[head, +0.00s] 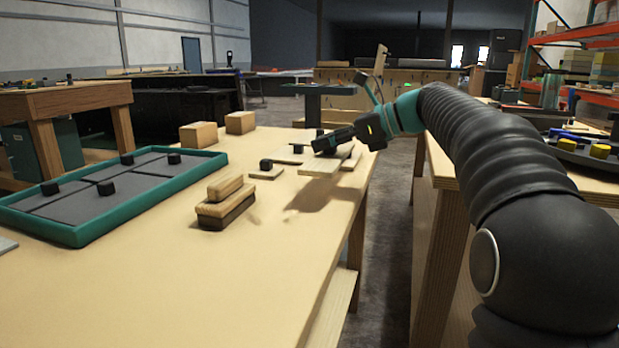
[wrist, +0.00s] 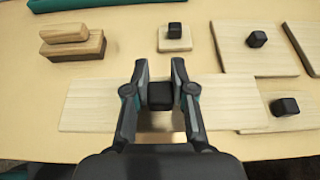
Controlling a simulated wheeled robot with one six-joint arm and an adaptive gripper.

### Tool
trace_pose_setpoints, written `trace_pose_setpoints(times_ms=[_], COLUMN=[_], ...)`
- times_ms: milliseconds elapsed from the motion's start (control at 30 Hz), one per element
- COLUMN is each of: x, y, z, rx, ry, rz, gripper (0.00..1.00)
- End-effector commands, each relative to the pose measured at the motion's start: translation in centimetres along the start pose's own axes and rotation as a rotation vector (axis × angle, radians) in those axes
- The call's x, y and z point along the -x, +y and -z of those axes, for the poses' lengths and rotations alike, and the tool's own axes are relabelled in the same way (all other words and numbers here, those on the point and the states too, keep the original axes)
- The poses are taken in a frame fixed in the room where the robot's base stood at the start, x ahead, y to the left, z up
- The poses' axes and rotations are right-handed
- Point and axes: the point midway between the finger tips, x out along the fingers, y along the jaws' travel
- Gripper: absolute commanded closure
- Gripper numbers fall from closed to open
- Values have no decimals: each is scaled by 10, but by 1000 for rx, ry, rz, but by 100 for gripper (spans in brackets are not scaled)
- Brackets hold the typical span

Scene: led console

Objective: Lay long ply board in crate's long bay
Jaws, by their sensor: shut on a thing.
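My gripper (head: 324,147) is over the far right part of the table, shut on the black knob (wrist: 160,96) of a long pale ply board. In the wrist view, my gripper (wrist: 160,68) has one finger on each side of that knob. The long board (wrist: 92,104) extends to both sides of it. In the head view the board (head: 318,171) looks raised, with a shadow on the table below. The teal-rimmed crate (head: 78,234) lies at the left; its grey bays show several black knobs. The board is well apart from the crate.
A small knobbed board (wrist: 174,44) and a larger one (wrist: 255,50) lie near the held board; another (wrist: 262,118) is partly beneath it in view. A two-tone wooden block (head: 224,204) stands between crate and gripper. Two wooden blocks (head: 198,135) stand behind. The front table is clear.

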Motion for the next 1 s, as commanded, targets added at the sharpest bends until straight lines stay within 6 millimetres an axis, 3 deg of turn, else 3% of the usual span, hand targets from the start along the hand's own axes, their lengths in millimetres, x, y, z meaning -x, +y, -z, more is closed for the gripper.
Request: trace_pose_setpoints(times_ms=[100, 233, 367, 667, 1000], x=[-23, -34, -39, -52, -53], y=[8, 11, 12, 12, 12], z=[5, 6, 9, 43, 44], rx=[2, 1, 1, -1, 0], ry=[0, 0, 0, -1, -1], rz=[-2, 0, 0, 1, 1], gripper=[100, 100, 100, 100, 100])
